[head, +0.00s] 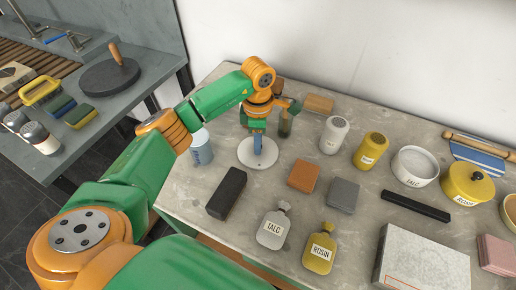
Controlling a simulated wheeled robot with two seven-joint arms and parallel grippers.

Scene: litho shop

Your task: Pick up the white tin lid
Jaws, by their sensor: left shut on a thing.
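The white tin lid (248,158), a flat round disc, is at the back left of the grey stone-topped table. My left gripper (258,146) points down over its middle and is shut on it; the fingers hide the part they grip. I cannot tell whether the lid rests on the table or hangs just above it. An open white tin marked TALC (411,181) stands to the right, beside a yellow tin marked ROSIN (461,190) with its lid on. My right gripper is not in view.
A light blue can (201,150) stands left of the lid, and a black block (227,193) lies in front. An orange-brown block (303,176), a grey block (343,195) and a white shaker (334,135) are to the right. A dark jar (285,124) stands close behind the gripper.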

